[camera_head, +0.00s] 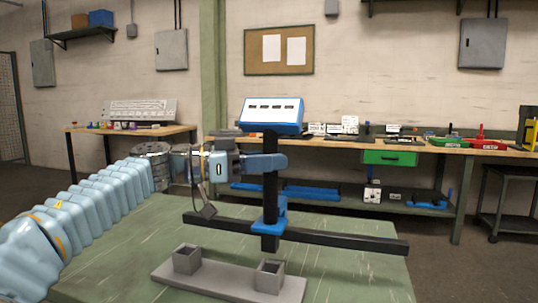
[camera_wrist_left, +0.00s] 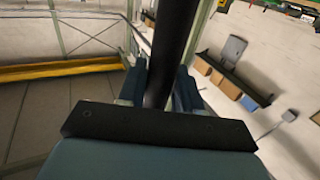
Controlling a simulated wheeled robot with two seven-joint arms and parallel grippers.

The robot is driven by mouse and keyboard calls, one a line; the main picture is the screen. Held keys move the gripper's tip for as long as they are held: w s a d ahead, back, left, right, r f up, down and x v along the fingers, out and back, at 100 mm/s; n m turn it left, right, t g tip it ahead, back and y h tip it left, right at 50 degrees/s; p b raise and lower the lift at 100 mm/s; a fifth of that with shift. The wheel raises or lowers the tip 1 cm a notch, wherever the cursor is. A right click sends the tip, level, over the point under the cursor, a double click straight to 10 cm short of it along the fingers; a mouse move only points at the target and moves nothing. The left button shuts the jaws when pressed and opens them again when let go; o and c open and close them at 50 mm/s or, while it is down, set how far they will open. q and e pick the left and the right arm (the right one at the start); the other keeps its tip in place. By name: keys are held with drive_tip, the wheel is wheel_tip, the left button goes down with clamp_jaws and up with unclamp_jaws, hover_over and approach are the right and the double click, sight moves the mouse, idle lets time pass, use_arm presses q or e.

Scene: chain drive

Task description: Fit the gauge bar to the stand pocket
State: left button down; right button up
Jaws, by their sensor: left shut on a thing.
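The gauge bar is a black upright post (camera_head: 270,190) with a blue-and-white head (camera_head: 271,114) on top. A blue collar (camera_head: 268,216) joins it to a long black crossbar (camera_head: 345,240). My left gripper (camera_head: 271,163) is shut on the post below the head; the post (camera_wrist_left: 172,45) also shows between the blue fingers in the left wrist view. The grey stand (camera_head: 228,281) lies on the green table with two square pockets, a left one (camera_head: 187,260) and a right one (camera_head: 269,275). The post's lower end appears just above the right pocket, roughly upright. My right gripper is out of view.
The green table top (camera_head: 350,280) is clear around the stand. A wooden workbench (camera_head: 430,148) with bins and a green drawer (camera_head: 390,158) stands behind. A second bench (camera_head: 130,130) is at the back left.

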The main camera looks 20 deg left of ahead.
sight(269, 222)
use_arm(q)
drive_tip(key=shift+f+b, duration=0.55)
drive_tip(key=shift+f, duration=0.65)
drive_tip(key=shift+s+r+p, duration=0.1)
drive_tip(key=shift+p, duration=0.75)
idle(0.4)
drive_tip(key=shift+p, duration=0.7)
idle(0.5)
drive_tip(key=shift+f+b, duration=1.1)
drive_tip(key=shift+f, duration=2)
drive_tip(key=c, duration=0.8)
unclamp_jaws()
drive_tip(key=shift+o, duration=0.6)
drive_tip(key=shift+f, duration=0.3)
drive_tip(key=v, duration=1.3)
drive_tip(key=shift+s+a, duration=0.2)
drive_tip(key=shift+a, duration=0.1)
